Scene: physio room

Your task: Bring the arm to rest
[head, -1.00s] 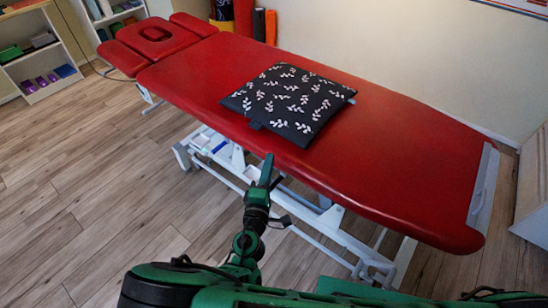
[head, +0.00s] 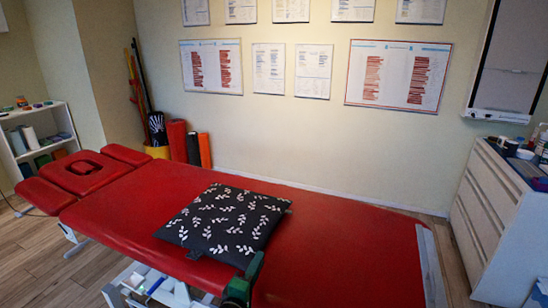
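My gripper (head: 254,267) shows only in part at the bottom of the head view, dark green, in front of the near edge of the red treatment table (head: 330,230). Its tip overlaps the lower corner of a black cushion with white leaf prints (head: 232,220) in the picture. I cannot tell whether it touches the cushion, and the finger gap does not show. The cushion lies flat on the middle of the table. The rest of my arm is below the picture's edge.
A white drawer cabinet (head: 486,232) with small items on top stands at the right. A white shelf (head: 42,138) stands at the far left. Coloured rolls (head: 178,140) stand behind the table. Charts (head: 398,75) hang on the wall.

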